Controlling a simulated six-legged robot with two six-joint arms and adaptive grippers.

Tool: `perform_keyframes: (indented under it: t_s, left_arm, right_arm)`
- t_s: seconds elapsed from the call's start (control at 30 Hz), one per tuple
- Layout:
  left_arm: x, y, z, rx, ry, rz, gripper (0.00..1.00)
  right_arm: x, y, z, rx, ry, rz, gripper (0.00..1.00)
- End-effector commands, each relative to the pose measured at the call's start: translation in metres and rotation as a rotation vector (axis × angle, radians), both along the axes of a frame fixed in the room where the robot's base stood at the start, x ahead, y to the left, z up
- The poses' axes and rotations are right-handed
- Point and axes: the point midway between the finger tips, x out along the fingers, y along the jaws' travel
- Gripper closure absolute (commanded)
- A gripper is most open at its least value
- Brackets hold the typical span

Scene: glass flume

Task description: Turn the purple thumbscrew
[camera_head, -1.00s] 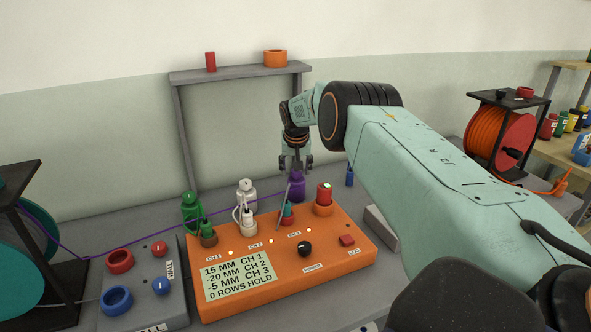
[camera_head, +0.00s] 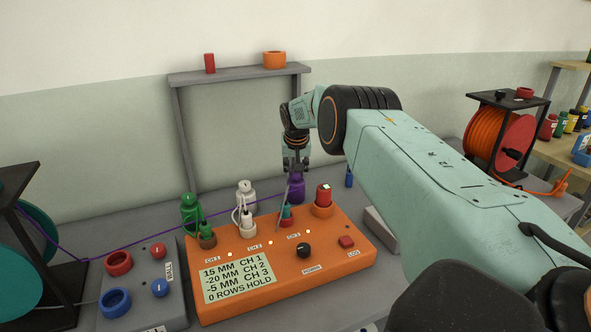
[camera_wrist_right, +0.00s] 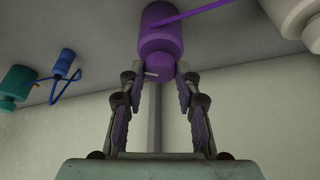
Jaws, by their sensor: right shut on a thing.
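The purple thumbscrew (camera_wrist_right: 159,68) is a small round knob with a pale pointer mark, on the end of a larger purple cylinder (camera_wrist_right: 160,30). In the head view the purple cylinder (camera_head: 297,188) stands behind the orange box, and the thumbscrew on top is mostly hidden by my fingers. My right gripper (camera_head: 296,169) comes down on it from above. In the right wrist view the fingertips of my right gripper (camera_wrist_right: 157,73) are on both sides of the knob, shut on it. My left gripper is not in view.
The orange control box (camera_head: 330,255) with a display stands in front. White (camera_head: 246,194) and green (camera_head: 191,212) cylinders stand to the left, a blue one (camera_head: 349,178) to the right. A purple line runs left to the teal reel (camera_head: 18,255). A grey shelf frame (camera_head: 240,74) stands behind.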

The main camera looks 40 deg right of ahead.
Motion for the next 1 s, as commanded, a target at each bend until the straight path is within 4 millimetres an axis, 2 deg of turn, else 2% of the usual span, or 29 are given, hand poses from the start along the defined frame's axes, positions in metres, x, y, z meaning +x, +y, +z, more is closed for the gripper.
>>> perform_keyframes:
  t_s: [0.4,0.77,0.8,1.0]
  left_arm:
    - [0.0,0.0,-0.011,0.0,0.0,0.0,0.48]
    - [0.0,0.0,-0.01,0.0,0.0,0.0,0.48]
    - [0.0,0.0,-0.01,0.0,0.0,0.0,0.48]
    - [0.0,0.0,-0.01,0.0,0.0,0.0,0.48]
  right_arm:
    - [0.0,-0.001,0.0,0.0,-0.004,0.167,0.99]
    - [0.001,-0.001,0.001,-0.001,-0.005,0.184,0.99]
    - [0.001,-0.001,0.001,-0.001,-0.004,0.184,0.64]
    - [0.0,0.0,0.0,-0.001,-0.003,0.182,0.47]
